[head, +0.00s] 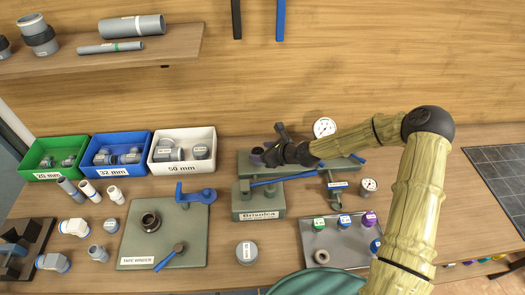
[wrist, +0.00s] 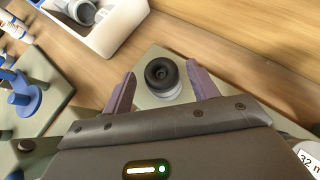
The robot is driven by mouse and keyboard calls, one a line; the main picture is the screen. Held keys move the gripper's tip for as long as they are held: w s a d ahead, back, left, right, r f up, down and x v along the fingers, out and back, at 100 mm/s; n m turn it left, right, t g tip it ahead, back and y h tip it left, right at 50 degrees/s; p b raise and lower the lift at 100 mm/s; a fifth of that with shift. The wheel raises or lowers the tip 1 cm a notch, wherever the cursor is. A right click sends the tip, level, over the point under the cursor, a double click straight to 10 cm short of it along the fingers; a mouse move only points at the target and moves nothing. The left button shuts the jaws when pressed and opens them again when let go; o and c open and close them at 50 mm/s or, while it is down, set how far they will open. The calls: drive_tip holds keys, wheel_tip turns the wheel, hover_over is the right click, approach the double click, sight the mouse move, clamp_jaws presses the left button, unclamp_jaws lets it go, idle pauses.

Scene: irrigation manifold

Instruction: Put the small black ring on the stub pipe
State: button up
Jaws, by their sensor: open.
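In the wrist view a small black ring (wrist: 161,73) sits at the top end of a short pale grey stub pipe (wrist: 163,94), which stands on a grey-green plate. The ring looks level with the pipe end; I cannot tell how far down over it the ring sits. My gripper (wrist: 161,68) is open, with one purple finger on each side of the ring and a visible gap to each. In the head view my gripper (head: 258,156) is at the left end of the grey-green manifold bench, and it hides the ring and the stub pipe.
Green (head: 62,172), blue (head: 119,172) and white (head: 182,172) fitting bins stand behind to the left. A tape-winder board (head: 135,245) lies at front left. A blue-handled lever (head: 280,180) lies just in front of my gripper. A tray with coloured caps (head: 310,235) is at right.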

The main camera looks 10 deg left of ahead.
drive_tip(key=shift+d, duration=0.1)
drive_tip(key=b+v, duration=0.1)
drive_tip(key=v, duration=0.6)
drive_tip(key=shift+r, duration=0.15)
drive_tip(key=shift+s+r, duration=0.1)
drive_tip(key=shift+s, duration=0.05)
idle(1.2)
